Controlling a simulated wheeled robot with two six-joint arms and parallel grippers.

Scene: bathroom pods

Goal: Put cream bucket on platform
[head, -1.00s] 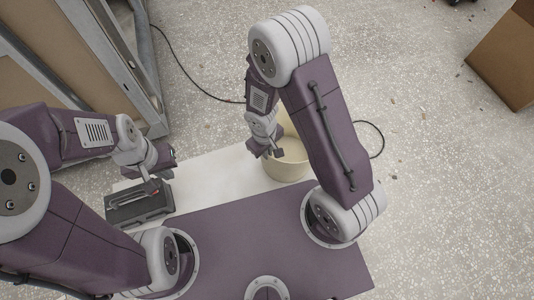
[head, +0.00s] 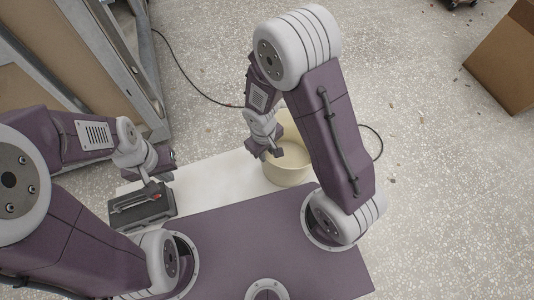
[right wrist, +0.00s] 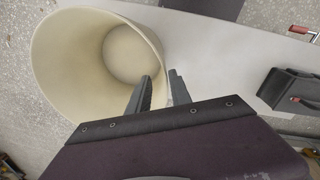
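The cream bucket (head: 291,168) stands upright and empty at the right end of a white platform (head: 216,179). I cannot tell whether its base rests on the platform or beside it. My right gripper (head: 268,153) is at the bucket's near-left rim. In the right wrist view, the bucket (right wrist: 82,48) shows its open mouth, and the fingers (right wrist: 160,76) are apart, one over the bucket's inside and one outside its rim. My left gripper (head: 160,178) hangs over a dark toolbox at the platform's left; its fingers are too small to read.
The dark toolbox (head: 143,210) with a red-marked handle lies on the left of the platform; it also shows in the right wrist view (right wrist: 290,92). A cardboard box (head: 503,62) stands at far right. Metal-framed panels (head: 100,60) stand at upper left. A black cable crosses the speckled floor.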

